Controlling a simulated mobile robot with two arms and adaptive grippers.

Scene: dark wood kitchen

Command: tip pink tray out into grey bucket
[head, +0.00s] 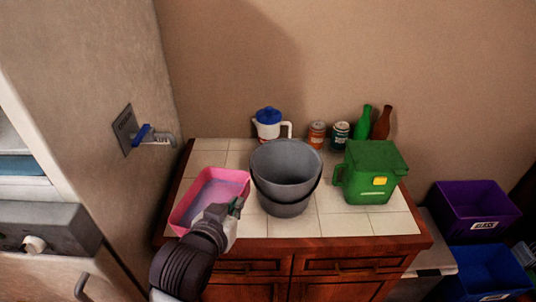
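The pink tray (182,207) sits at the left end of the tiled counter, with a grey-blue layer inside it. The grey bucket (286,168) stands upright to its right in the middle of the counter, with a dark handle around its side. My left gripper (236,207) is at the tray's right side, between the tray and the bucket, and covers the tray's near right corner. I cannot tell whether its fingers are open or shut on the rim. My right gripper is not in view.
A green lidded bin (371,172) stands right of the bucket. Behind are a white jug with a blue lid (268,124), two cans (317,134), a green bottle (363,122) and a brown bottle (381,124). A wall tap (152,136) is at left. Purple (475,211) and blue crates (488,271) stand at right.

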